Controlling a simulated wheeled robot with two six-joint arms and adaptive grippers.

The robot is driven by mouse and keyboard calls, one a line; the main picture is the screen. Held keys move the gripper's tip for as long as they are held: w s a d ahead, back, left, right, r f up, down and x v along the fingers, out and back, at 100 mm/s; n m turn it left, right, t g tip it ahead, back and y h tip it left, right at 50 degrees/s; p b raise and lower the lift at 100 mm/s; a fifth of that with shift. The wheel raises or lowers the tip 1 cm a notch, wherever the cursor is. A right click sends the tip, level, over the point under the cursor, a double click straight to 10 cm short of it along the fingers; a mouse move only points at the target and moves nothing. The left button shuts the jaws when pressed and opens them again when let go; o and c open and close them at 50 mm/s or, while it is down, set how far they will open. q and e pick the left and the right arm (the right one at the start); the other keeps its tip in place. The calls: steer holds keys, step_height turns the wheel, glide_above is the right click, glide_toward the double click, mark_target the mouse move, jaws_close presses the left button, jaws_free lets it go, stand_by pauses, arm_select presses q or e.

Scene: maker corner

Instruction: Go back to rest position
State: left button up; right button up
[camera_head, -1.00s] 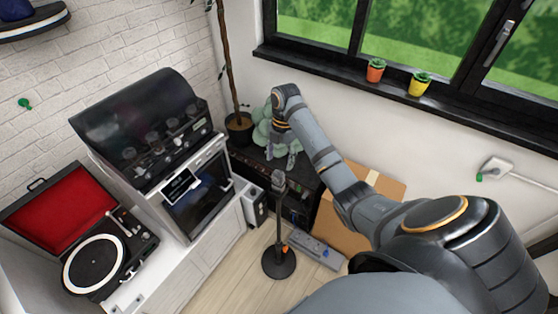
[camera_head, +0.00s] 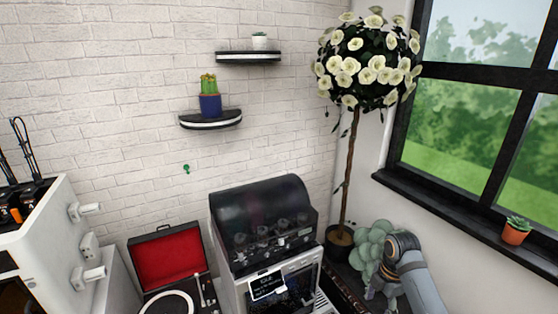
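My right arm comes in at the lower right, its dark wrist bent over and its gripper (camera_head: 383,294) hanging down near the bottom edge. The two fingers look apart, with nothing seen between them. The gripper is in front of the pale green rounded plant (camera_head: 370,243) and to the right of the machine with the dark hood (camera_head: 262,215). My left gripper is not in view.
A red-lined record player case (camera_head: 168,258) is left of the machine. A white printer-like unit (camera_head: 50,225) stands far left. A potted flowering tree (camera_head: 365,65) rises by the window, with a small orange pot (camera_head: 515,232) on the sill. Two wall shelves (camera_head: 248,57) hang above.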

steer(key=s+a+f+m+t+h, duration=0.15)
steer(key=s+a+m, duration=0.25)
steer(key=s+m, duration=0.55)
steer(key=s+a+f+m+t, duration=0.15)
steer(key=s+a+m, duration=0.25)
steer(key=s+m, duration=0.55)
steer(key=s+d+f+b, duration=0.1)
steer(key=d+f+b, duration=0.15)
steer(key=f, duration=1.35)
steer(key=s+d+f+b, duration=0.1)
steer(key=f+b, duration=0.3)
steer(key=f, duration=1.1)
steer(key=s+f+g+b, duration=0.1)
steer(key=s+f+b, duration=0.3)
steer(key=s+f, duration=1.4)
step_height(320, 180, down, 3)
steer(key=shift+s+d+f+g, duration=0.1)
steer(key=shift+s+d+g, duration=0.2)
steer(key=shift+s+d, duration=0.1)
